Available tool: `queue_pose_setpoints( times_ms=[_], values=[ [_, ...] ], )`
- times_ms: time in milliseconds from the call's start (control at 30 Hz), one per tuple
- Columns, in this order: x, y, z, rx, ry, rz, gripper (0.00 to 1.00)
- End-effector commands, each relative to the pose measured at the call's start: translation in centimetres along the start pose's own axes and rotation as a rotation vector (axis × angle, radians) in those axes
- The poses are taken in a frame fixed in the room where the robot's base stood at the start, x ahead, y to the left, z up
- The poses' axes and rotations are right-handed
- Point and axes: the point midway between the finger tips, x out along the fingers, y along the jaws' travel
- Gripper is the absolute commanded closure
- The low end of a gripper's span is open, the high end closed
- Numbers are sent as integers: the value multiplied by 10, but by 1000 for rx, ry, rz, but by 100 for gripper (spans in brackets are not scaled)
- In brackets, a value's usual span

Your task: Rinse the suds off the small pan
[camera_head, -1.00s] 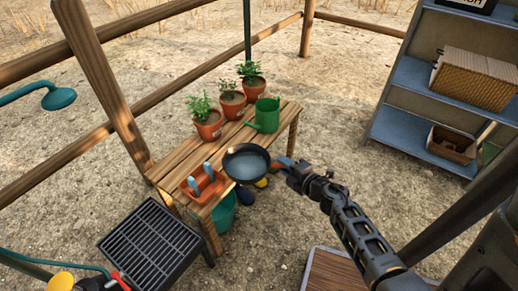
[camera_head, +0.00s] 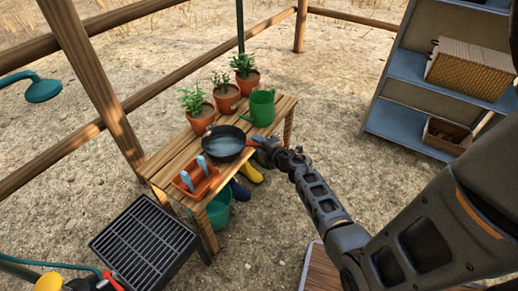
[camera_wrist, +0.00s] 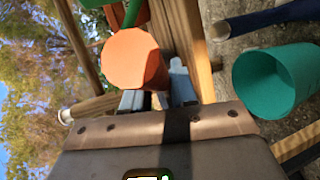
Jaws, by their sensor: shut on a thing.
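The small dark pan (camera_head: 224,146) is over the wooden bench, between the potted plants and the orange tray. Its inside looks pale blue-grey; I cannot tell how much of that is suds. My gripper (camera_head: 262,143) is shut on the pan's reddish handle, at the pan's right. Whether the pan touches the bench is unclear. A teal shower head (camera_head: 43,91) hangs at the far left, well apart from the pan. In the wrist view my gripper's fingers (camera_wrist: 158,95) show beside a round orange thing (camera_wrist: 136,58), and the pan is not clearly visible.
The bench (camera_head: 175,158) holds three potted plants, a green watering can (camera_head: 263,108) and an orange tray (camera_head: 198,186) with blue-handled tools. A teal bucket (camera_head: 218,212) is below. A black grated stand (camera_head: 145,243) is front left. Wooden rails and a post (camera_head: 95,85) stand behind.

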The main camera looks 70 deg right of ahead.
Motion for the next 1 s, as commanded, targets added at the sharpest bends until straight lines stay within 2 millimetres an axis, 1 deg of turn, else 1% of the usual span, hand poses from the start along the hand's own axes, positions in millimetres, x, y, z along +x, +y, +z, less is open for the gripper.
queue_pose_setpoints(
  times_ms=[33,267,433,467,700,900,1000],
  values=[
    [2,-5,0,2,0,3,100],
    [2,-3,0,1,1,3,100],
    [3,-6,0,1,1,3,100],
    [2,-7,0,0,0,1,70],
    [2,-6,0,0,0,1,48],
    [2,-6,0,0,0,1,48],
    [1,-3,0,0,0,1,48]
  ],
)
